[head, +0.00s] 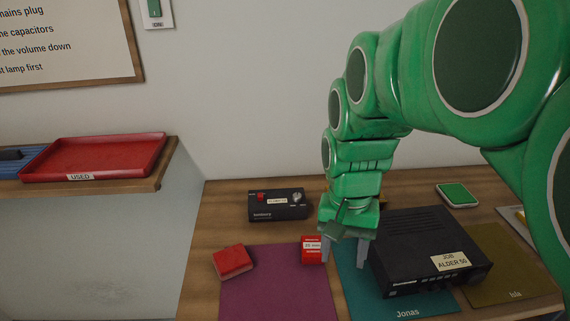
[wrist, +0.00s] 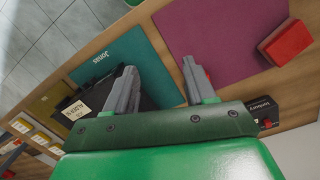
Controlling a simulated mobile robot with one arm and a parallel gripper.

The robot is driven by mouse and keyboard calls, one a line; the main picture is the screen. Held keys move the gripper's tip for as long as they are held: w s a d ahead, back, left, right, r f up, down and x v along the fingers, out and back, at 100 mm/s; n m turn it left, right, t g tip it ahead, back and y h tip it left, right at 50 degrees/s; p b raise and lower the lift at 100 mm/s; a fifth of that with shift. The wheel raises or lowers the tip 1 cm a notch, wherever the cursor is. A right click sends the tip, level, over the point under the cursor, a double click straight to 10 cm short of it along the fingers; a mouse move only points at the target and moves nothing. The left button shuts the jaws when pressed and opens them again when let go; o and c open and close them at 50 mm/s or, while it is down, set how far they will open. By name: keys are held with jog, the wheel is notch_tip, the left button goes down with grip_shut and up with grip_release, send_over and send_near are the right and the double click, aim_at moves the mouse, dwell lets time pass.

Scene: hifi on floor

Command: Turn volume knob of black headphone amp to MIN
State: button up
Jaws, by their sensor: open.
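A small black box (head: 277,207), which looks like the headphone amp, sits at the back of the bench against the wall. Its top has a red control at left, a pale label and a grey knob (head: 296,198) at right; I cannot read the knob's setting. Part of the box shows at the right edge of the wrist view (wrist: 263,106). My gripper (head: 344,256) is open and empty, pointing down to the right and in front of the box, apart from it. In the wrist view its fingers (wrist: 159,68) are spread over the bench between the mats.
A larger black unit (head: 425,238) labelled "JOB ALDER 50" stands right of my gripper. A small red box (head: 311,254) is close to my left finger. A red block (head: 233,262) lies by the purple mat (head: 270,285). A red tray (head: 95,158) is on the left shelf.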

jog(key=w+a+m, duration=0.2)
jog(key=w+m, duration=0.3)
jog(key=w, duration=1.2)
jog(key=m+t, duration=0.1)
jog(key=m, duration=0.3)
send_over(297, 195)
notch_tip(297, 195, down, 2)
jog(key=shift+s+f, duration=0.1)
jog(key=shift+f, duration=0.15)
jog(key=shift+w+f, duration=0.2)
jog(key=shift+s+f, duration=0.1)
jog(key=shift+f, duration=3.7)
jog(key=shift+c, duration=0.3)
grip_shut()
